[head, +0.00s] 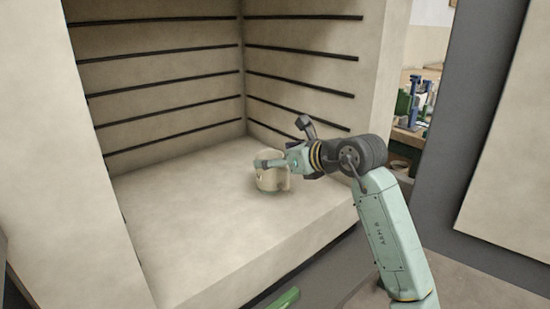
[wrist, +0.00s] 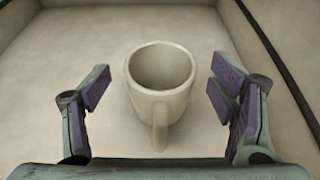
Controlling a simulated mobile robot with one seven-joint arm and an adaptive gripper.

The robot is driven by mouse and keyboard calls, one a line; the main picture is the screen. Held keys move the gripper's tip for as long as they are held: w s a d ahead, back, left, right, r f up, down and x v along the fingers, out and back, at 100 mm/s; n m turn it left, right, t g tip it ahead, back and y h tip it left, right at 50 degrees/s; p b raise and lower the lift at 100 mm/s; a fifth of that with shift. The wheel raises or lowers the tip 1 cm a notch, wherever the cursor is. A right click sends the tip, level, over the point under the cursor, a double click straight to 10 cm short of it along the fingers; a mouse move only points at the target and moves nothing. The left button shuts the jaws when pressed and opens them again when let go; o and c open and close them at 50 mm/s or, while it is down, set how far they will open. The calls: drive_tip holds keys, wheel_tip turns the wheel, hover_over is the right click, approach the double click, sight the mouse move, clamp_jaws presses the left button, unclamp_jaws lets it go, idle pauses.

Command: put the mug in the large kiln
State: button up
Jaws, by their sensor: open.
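A cream mug (head: 272,180) stands upright on the floor of the large kiln (head: 180,212), towards its right side. In the wrist view the mug (wrist: 160,80) is between my fingers, with its handle towards me. My gripper (wrist: 160,92) is open, and a gap shows between the mug and each finger pad. In the head view my gripper (head: 272,163) reaches into the kiln from the right, and its finger crosses in front of the mug's upper part.
The kiln's right inner wall (head: 300,75) with dark element grooves is close to my arm. The kiln floor to the left is bare. The open kiln door (head: 508,150) is at the right. A bench (head: 408,135) with tools stands behind.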

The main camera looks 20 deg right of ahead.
drive_tip(key=v, duration=1.1)
drive_tip(key=shift+b, duration=0.45)
drive_tip(key=shift+d, duration=0.1)
idle(1.0)
